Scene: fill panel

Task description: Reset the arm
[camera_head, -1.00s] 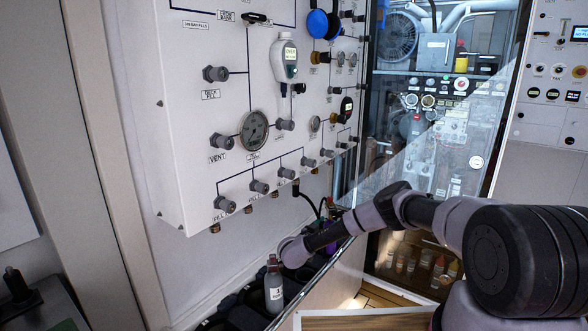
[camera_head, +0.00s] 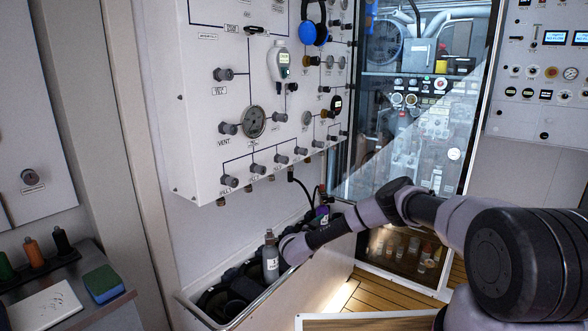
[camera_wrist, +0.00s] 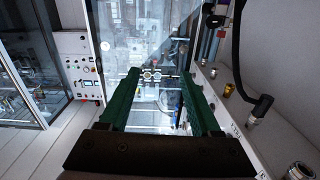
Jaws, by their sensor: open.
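My gripper's fingers are not clear in the head view. In the wrist view my gripper (camera_wrist: 160,76) shows two green fingers wide apart with nothing between them. Beyond them is a glass-fronted cabinet. I cannot tell from these views that my gripper touches anything.
The white fill panel (camera_head: 200,110) with knobs and a gauge (camera_head: 253,122) hangs above the bin (camera_head: 222,322). A glass cabinet (camera_head: 415,130) stands behind my arm. A bench (camera_head: 100,318) with a sponge (camera_head: 103,283) is at lower left. Wooden floor (camera_head: 365,295) shows between.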

